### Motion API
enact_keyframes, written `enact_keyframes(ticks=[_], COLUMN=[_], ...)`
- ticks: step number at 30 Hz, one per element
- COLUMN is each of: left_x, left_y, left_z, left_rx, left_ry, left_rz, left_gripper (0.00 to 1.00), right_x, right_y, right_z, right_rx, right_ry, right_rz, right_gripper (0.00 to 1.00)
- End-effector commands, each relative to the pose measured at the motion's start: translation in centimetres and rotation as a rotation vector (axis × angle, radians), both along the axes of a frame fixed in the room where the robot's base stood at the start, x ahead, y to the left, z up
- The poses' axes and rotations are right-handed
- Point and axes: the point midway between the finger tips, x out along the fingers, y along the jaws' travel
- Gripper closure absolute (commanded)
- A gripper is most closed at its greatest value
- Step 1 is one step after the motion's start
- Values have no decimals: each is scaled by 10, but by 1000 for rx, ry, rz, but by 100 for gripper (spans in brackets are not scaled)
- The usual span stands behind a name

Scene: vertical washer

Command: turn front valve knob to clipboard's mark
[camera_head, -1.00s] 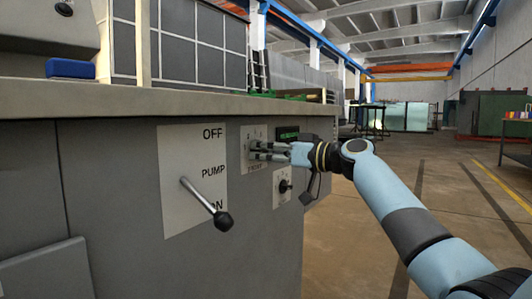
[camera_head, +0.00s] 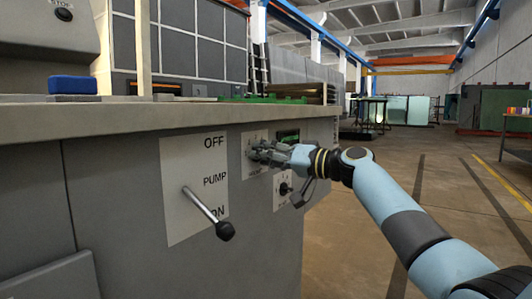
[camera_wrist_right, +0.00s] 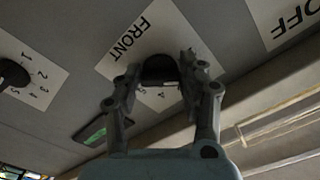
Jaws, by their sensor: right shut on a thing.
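The front valve knob (camera_wrist_right: 160,70) is black and sits on a white plate (camera_wrist_right: 137,42) marked FRONT and numbered, in the right wrist view. My right gripper (camera_wrist_right: 163,68) has one finger on each side of the knob and is shut on it. In the head view my right gripper (camera_head: 260,153) is at the FRONT plate (camera_head: 250,138), and its fingers hide the knob. Some of the plate's numbers are hidden by the fingers and knob, so I cannot read the setting. I cannot make out a clipboard. My left gripper is not in view.
A second black knob (camera_head: 284,189) on a numbered plate lies below right. A green display (camera_head: 288,136) is above it. The counter edge (camera_head: 170,116) overhangs the panel. Open floor lies right.

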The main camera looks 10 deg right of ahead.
Motion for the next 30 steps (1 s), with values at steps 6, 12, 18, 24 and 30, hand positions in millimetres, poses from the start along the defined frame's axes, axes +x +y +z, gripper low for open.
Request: enact_keyframes(ticks=[6, 12, 18, 24, 30], left_x=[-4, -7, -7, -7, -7], left_y=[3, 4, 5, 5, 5], left_z=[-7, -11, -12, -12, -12], left_rx=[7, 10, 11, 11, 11], left_ry=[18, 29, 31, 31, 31], left_rz=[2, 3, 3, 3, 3], left_gripper=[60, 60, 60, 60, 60], right_x=[0, 0, 0, 0, 0], right_y=[0, 0, 0, 0, 0], right_z=[1, 0, -1, -1, -1], right_rx=[72, 105, 112, 112, 111], right_ry=[74, 107, 114, 114, 113], right_rz=[-1, -1, -1, -1, -1], right_gripper=[92, 92, 92, 92, 40])
